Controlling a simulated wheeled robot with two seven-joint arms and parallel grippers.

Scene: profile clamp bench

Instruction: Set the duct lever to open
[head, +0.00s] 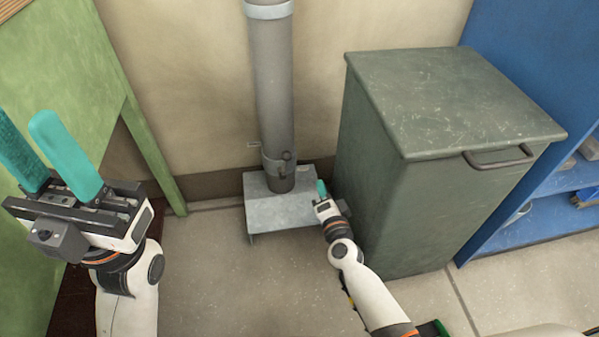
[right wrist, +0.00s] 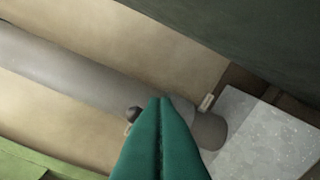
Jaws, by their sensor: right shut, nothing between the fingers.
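The duct (head: 272,85) is a grey upright pipe against the wall, ending low over a metal stand. A collar (head: 272,166) sits near its lower end, with a small dark lever knob (head: 287,155) at its front. In the right wrist view the duct (right wrist: 75,85) runs slantwise, and the dark knob (right wrist: 133,113) shows just left of my fingertips. Part of the lever is hidden behind my fingers. My right gripper (head: 320,184) is shut and empty, just right of and below the knob; it also shows in the wrist view (right wrist: 160,100). My left gripper (head: 22,118) is open and empty, far left.
The grey metal stand (head: 280,211) is under the duct. A large green-grey bin (head: 400,180) stands close on the right, beside my right arm. Blue shelving (head: 540,60) is behind it. A green bench (head: 60,80) is at left. Floor in front is clear.

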